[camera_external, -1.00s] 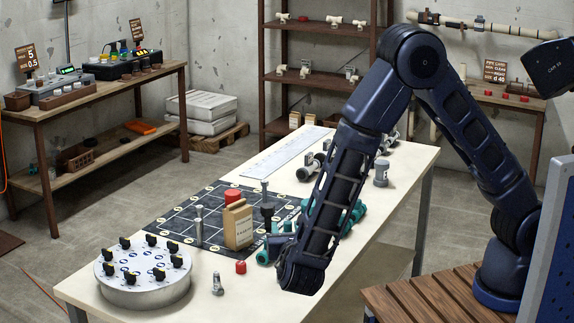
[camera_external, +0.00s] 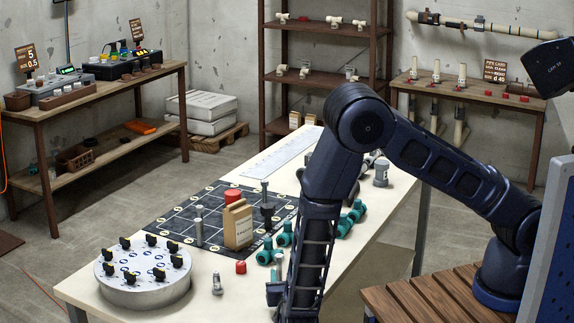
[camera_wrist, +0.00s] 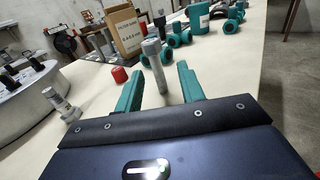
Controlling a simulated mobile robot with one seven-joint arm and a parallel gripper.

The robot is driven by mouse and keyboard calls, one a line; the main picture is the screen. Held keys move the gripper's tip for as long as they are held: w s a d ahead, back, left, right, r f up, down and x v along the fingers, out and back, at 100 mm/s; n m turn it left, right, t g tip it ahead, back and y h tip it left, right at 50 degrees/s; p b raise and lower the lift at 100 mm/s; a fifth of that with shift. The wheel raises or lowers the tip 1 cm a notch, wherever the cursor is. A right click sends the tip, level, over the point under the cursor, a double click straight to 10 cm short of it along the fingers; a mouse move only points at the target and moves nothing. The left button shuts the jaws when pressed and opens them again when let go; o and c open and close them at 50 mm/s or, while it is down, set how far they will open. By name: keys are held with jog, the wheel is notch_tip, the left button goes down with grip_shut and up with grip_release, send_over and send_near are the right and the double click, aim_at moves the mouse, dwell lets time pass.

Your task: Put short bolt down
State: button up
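A grey bolt with a hex head (camera_wrist: 152,48) is between the teal fingers of my gripper (camera_wrist: 160,88) in the wrist view. There is a visible gap on both sides of its shank, so the fingers are open. Its lower end is close to the gripper; whether it stands freely on the table I cannot tell. In the outside view my gripper (camera_external: 275,292) is low over the near part of the table, mostly hidden behind my arm. Another small bolt (camera_external: 217,285) stands on the table to the left; it also shows in the wrist view (camera_wrist: 62,104).
A red cap (camera_external: 240,267), a cardboard box (camera_external: 238,226) and teal fittings (camera_external: 285,233) are close by. A round white base with black knobs (camera_external: 143,287) stands at the left. Tall bolts (camera_external: 198,228) stand on the dark grid mat (camera_external: 170,222). Bare table lies in front.

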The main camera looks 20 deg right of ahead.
aim_at(280, 268)
jog(key=w, duration=0.7)
jog(key=shift+w+d+f, duration=0.1)
jog(key=shift+d+f, duration=0.1)
jog(key=shift+d, duration=0.05)
grip_shut()
